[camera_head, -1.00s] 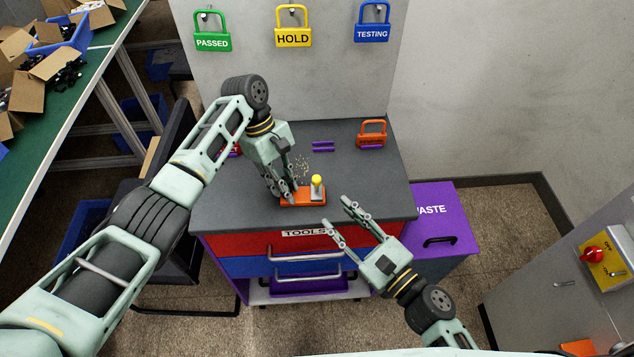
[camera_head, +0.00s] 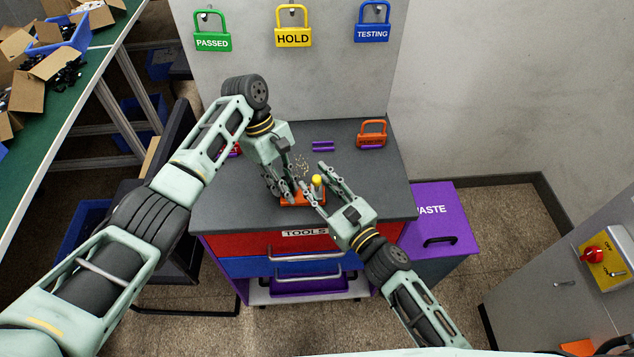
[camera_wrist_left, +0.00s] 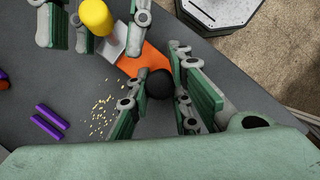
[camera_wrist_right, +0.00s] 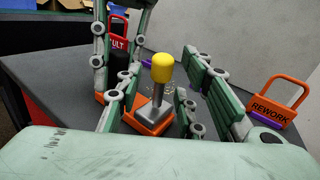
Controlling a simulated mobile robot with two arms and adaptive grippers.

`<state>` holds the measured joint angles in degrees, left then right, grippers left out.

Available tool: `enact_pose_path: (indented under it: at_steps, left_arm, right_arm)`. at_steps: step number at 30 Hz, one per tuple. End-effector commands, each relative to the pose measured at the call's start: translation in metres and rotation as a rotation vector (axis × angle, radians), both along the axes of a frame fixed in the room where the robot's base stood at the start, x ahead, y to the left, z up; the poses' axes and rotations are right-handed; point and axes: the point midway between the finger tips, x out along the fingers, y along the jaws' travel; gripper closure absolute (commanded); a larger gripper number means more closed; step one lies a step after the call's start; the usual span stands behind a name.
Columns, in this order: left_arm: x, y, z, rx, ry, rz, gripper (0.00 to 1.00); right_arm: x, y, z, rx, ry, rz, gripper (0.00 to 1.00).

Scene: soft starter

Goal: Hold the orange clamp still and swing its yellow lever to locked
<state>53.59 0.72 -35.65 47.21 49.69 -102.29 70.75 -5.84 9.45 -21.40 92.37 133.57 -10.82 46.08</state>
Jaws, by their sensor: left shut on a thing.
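The orange clamp (camera_head: 303,200) lies on the grey top of the tool cabinet, near its front edge. Its yellow lever (camera_head: 318,181) stands upright at the clamp's right end; its grey shaft shows in the right wrist view (camera_wrist_right: 157,103). My left gripper (camera_head: 284,194) is shut on the clamp's left end, with a black knob (camera_wrist_left: 160,84) between its fingers in the left wrist view. My right gripper (camera_head: 315,178) is open, with one finger on each side of the lever; I cannot tell whether either touches it.
An orange REWORK padlock (camera_head: 372,134) stands at the back right of the cabinet top. Purple bars (camera_head: 323,146) and small crumbs (camera_head: 302,164) lie behind the clamp. A red padlock (camera_wrist_right: 118,40) stands beyond it in the right wrist view. The purple WASTE bin (camera_head: 430,212) is at the right.

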Motion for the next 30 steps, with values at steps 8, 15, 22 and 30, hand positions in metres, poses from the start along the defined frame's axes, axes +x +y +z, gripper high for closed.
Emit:
enact_pose_path:
  at_steps: [8,15,22,30]
  left_arm:
    - [0.0002,-0.0002,0.0005,-0.001,-0.001,-0.001,1.0]
    - [0.0001,-0.0003,0.0006,-0.001,-0.001,-0.001,1.0]
    - [0.0002,-0.0002,0.0005,-0.001,-0.001,-0.001,1.0]
    - [0.0003,0.0,0.0005,-0.001,-0.001,0.0,1.0]
  right_arm:
    - [0.0041,0.0021,-0.0001,0.0,0.001,-0.001,0.65]
    - [0.0038,0.0021,0.0,0.0,0.0,0.0,0.8]
    - [0.0037,0.0019,0.0,0.0,0.0,0.0,1.0]
    - [0.0043,0.0022,0.0006,0.002,-0.013,-0.002,1.0]
